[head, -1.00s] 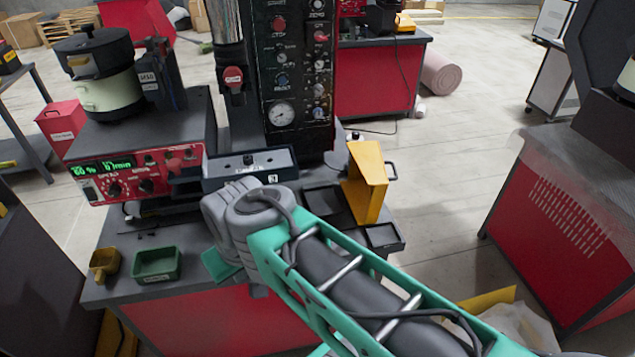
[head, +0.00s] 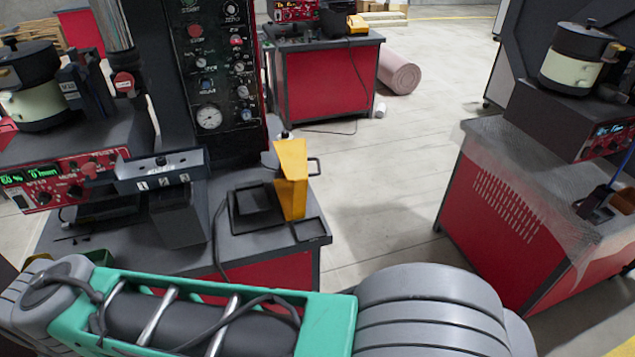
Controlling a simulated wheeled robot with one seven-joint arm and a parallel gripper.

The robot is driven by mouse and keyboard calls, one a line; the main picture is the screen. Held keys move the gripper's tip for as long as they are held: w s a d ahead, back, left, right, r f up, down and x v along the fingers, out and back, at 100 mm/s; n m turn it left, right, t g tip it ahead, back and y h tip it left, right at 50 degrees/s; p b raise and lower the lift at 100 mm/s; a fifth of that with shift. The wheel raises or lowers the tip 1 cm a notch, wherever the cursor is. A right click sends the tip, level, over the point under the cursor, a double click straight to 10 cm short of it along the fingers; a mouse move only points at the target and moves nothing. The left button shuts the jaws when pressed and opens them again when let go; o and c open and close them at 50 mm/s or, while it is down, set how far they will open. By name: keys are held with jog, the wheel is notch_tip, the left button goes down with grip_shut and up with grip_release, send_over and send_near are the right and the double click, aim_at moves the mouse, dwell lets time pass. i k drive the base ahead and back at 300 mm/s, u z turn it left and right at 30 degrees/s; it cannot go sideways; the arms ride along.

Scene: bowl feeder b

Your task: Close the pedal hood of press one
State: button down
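Press one, apparently the dark press column (head: 208,75) with a gauge and knobs, stands on a red bench at left centre. A yellow hood-like cover (head: 291,180) stands upright on the bench's right side, with a small dark handle at its right. To its left lies a dark pedal-like block (head: 256,206) with a cable. I take the yellow cover to be the pedal hood; it looks raised, not lying over the block. My arm crosses the bottom of the picture, in front of the bench. My gripper is out of the picture.
A feeder with a lidded pot (head: 30,92) and red control box stands at the left. A small dark tray (head: 308,229) lies by the bench's right corner. Another red bench (head: 500,195) stands at right. Clear floor (head: 385,190) lies between the benches.

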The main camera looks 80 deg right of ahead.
aim_at(291, 189)
jog(key=k, duration=1.8)
jog(key=z, duration=1)
jog(key=k, duration=0.65)
jog(key=u, duration=0.75)
jog(key=i, duration=1.25)
jog(key=z, duration=0.55)
